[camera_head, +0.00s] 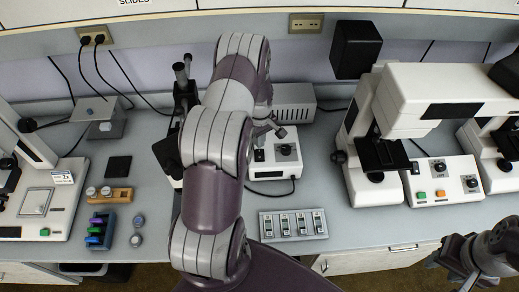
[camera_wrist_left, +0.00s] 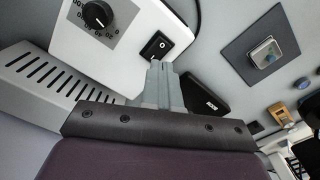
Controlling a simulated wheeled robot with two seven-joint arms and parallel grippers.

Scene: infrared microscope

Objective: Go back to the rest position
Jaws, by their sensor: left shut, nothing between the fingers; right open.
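My left arm reaches up the middle of the head view and bends over the bench. Its gripper (camera_head: 272,128) is mostly hidden there behind the arm, above a white control box (camera_head: 288,165) with a dial. In the left wrist view the left gripper (camera_wrist_left: 163,72) is shut and empty. Its tips are just below a black rocker switch (camera_wrist_left: 155,46) on the white box (camera_wrist_left: 85,50); I cannot tell whether they touch. My right gripper (camera_head: 440,259) is low at the right edge, in front of the bench, small and dark, open.
A vented box (camera_head: 293,102) stands behind the control box. A switch panel (camera_head: 293,224) lies near the front edge. A white microscope (camera_head: 430,95) stands to the right. A wooden holder (camera_head: 108,195) and a rack of coloured tubes (camera_head: 98,229) lie left.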

